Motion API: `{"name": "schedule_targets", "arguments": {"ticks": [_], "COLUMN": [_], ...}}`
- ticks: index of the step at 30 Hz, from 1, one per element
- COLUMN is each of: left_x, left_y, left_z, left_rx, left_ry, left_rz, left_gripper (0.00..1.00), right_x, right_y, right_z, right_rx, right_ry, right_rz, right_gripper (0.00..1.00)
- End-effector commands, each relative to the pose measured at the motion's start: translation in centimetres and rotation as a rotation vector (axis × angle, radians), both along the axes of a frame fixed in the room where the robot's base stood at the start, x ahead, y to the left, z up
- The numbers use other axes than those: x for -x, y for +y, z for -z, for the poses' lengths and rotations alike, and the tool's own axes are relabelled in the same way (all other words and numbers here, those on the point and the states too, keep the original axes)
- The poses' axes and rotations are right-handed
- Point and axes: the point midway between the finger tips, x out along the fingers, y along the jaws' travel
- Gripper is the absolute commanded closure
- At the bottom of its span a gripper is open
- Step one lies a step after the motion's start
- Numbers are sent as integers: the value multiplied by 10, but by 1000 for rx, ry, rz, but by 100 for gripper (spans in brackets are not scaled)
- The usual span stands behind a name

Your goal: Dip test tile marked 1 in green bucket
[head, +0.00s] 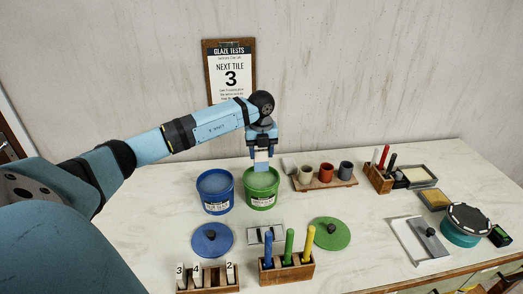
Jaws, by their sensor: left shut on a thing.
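The green bucket (262,197) stands open near the table's back, with pale grey-green liquid inside. My left gripper (262,152) is above it, pointing down, shut on a pale tile (261,160). The tile hangs upright over the bucket's mouth; its lower end overlaps the far rim, and I cannot tell whether it touches the liquid. No number can be read on it. A wooden rack (208,289) at the front left holds tiles marked 3, 4 and 2. My right gripper is not in view.
A blue bucket (215,207) stands close left of the green one. Blue (211,241) and green (331,234) lids lie in front. A block with colored handles (287,272) stands at the front; a tray of cups (324,184) is at right.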

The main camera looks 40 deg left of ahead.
Motion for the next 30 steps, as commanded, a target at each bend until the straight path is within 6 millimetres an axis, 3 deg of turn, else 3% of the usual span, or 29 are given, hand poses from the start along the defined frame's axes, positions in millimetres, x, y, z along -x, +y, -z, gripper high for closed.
{"name": "schedule_targets", "arguments": {"ticks": [6,18,30], "left_x": [0,0,0], "left_y": [0,0,0], "left_z": [22,55,59], "left_rx": [0,0,0], "left_ry": [0,0,0], "left_rz": [1,1,2], "left_gripper": [77,77,77], "right_x": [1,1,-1], "right_y": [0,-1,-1], "right_z": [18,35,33], "right_rx": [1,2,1], "right_ry": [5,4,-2], "right_rz": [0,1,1], "right_gripper": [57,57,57]}}
